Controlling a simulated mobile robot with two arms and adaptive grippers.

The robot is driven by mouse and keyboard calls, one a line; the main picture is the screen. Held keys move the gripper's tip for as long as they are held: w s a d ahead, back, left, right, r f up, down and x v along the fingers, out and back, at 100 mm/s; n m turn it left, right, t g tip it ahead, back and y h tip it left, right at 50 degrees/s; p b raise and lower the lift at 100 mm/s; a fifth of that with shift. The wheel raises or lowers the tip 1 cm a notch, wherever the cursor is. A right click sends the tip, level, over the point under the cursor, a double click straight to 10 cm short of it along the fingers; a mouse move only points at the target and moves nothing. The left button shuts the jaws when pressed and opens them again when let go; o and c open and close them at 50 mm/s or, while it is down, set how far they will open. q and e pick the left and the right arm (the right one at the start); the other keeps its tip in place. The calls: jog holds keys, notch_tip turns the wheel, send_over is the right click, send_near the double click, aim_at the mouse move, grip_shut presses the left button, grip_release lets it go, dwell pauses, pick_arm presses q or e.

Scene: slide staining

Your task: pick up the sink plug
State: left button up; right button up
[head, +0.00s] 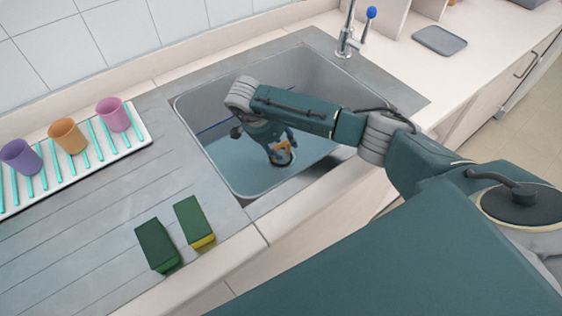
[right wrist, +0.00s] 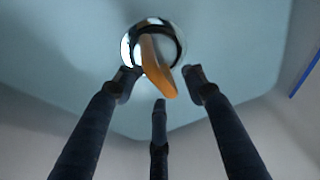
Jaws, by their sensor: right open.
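The sink plug (right wrist: 152,62) shows as an orange, slightly curved piece over the round drain (right wrist: 129,48) in the right wrist view. In the head view the plug (head: 284,146) is a small orange patch at the sink floor, partly hidden by my gripper. My right gripper (right wrist: 160,86) is open, with its dark fingers spread around the near end of the plug. No clear contact shows between the fingers and the plug. In the head view my right gripper (head: 273,150) reaches down inside the sink. My left gripper is not in view.
The grey sink (head: 232,186) has walls around my gripper, and a blue rod (head: 214,126) lies along its left side. A tap (head: 347,42) stands behind. Two green sponges (head: 157,245) and a rack with purple, orange and pink cups (head: 67,135) are on the left.

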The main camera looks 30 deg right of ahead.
jog(key=shift+r, duration=0.1)
grip_shut()
